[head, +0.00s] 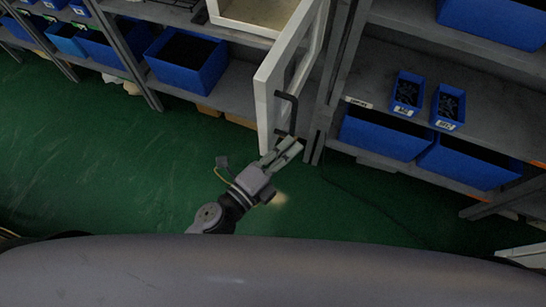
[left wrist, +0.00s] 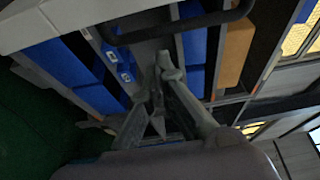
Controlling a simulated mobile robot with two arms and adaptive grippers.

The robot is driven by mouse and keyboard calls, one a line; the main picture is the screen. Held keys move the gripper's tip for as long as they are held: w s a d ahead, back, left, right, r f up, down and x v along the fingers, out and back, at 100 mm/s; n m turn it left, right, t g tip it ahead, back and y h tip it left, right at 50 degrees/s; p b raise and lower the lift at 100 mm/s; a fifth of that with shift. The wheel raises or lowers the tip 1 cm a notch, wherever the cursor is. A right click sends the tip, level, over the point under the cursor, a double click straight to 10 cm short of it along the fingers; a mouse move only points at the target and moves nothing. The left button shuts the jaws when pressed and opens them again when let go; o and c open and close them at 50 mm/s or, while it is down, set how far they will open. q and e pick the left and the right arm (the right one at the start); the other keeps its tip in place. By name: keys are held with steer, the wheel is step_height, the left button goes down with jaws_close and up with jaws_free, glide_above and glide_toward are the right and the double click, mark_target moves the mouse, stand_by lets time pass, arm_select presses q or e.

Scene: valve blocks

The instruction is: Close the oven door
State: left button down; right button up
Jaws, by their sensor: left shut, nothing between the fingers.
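The oven (head: 255,12) is a white box on the shelf at the top of the head view. Its white-framed door (head: 263,97) stands open, swung out toward me, with a black bar handle (head: 289,110) on its right face. My left gripper (head: 292,148) is shut and empty, just below the lower end of the handle. I cannot tell whether it touches the door. In the left wrist view the gripper fingers (left wrist: 160,92) lie below the dark handle (left wrist: 185,27), and part of the white door (left wrist: 48,22) shows at top left. My right gripper is not in view.
Grey shelves with blue bins (head: 187,60) stand left of the oven. A grey post and another shelf with blue bins (head: 385,132) and small labelled trays (head: 407,93) stand close on the right. The green floor (head: 110,160) is clear at the left.

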arm_select(q)
steer(key=shift+w+a+f, duration=0.1)
steer(key=shift+w+a, duration=0.15)
steer(key=shift+a, duration=0.75)
steer(key=shift+w+a+f, duration=0.1)
steer(key=shift+w+a, duration=0.15)
steer(key=shift+a, duration=0.7)
steer(key=shift+a, duration=0.1)
